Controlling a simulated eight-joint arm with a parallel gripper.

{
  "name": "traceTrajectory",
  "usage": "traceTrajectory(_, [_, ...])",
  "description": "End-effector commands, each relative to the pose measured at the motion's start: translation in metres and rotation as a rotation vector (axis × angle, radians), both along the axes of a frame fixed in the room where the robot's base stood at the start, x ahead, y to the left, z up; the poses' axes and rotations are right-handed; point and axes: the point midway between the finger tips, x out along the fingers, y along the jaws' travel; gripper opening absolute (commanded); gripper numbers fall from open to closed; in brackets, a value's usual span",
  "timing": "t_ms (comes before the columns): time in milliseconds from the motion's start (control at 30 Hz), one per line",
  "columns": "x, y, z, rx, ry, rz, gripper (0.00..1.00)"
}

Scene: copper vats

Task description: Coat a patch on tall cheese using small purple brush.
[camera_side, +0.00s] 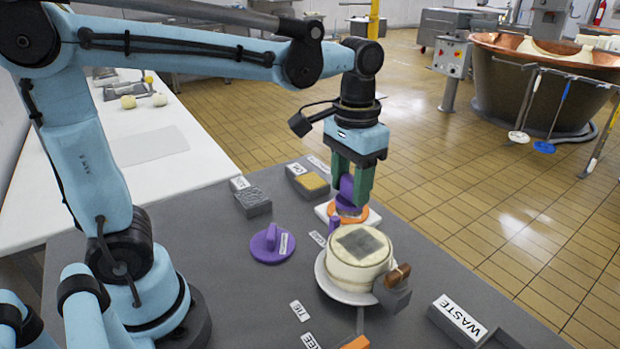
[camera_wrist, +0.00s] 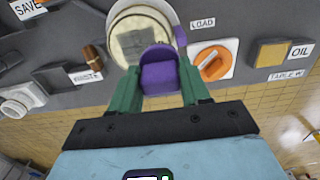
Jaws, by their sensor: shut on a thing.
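My gripper (camera_side: 350,182), with green fingers, is shut on a small purple brush (camera_side: 347,188), which also shows between the fingers in the wrist view (camera_wrist: 159,72). The brush is held behind the tall cheese in the side view, above or in front of an orange disc; its lower end is hard to make out. The tall cheese (camera_side: 352,268) is a cream cylinder on a white plate (camera_side: 328,285). A square greyish patch (camera_side: 362,243) covers part of its top. In the wrist view, the brush overlaps the near edge of the cheese (camera_wrist: 120,32); contact cannot be told.
An orange disc with a handle (camera_wrist: 214,65) lies on a white board beside the cheese. A larger purple round tool (camera_side: 272,245) lies to the left. A box with a yellow pad (camera_side: 313,183), a grey block (camera_side: 253,202), a brown-handled holder (camera_side: 394,288) and a WASTE box (camera_side: 465,320) surround it.

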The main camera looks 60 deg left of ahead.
Motion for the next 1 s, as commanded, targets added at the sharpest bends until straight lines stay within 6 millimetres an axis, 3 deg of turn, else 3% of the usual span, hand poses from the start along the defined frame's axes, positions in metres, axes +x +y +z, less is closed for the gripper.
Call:
traceTrajectory(400, [0.000, 0.000, 0.033, 0.000, 0.000, 0.000, 0.18])
traceTrajectory(1000, [-0.002, 0.002, 0.033, 0.000, 0.000, 0.015, 0.18])
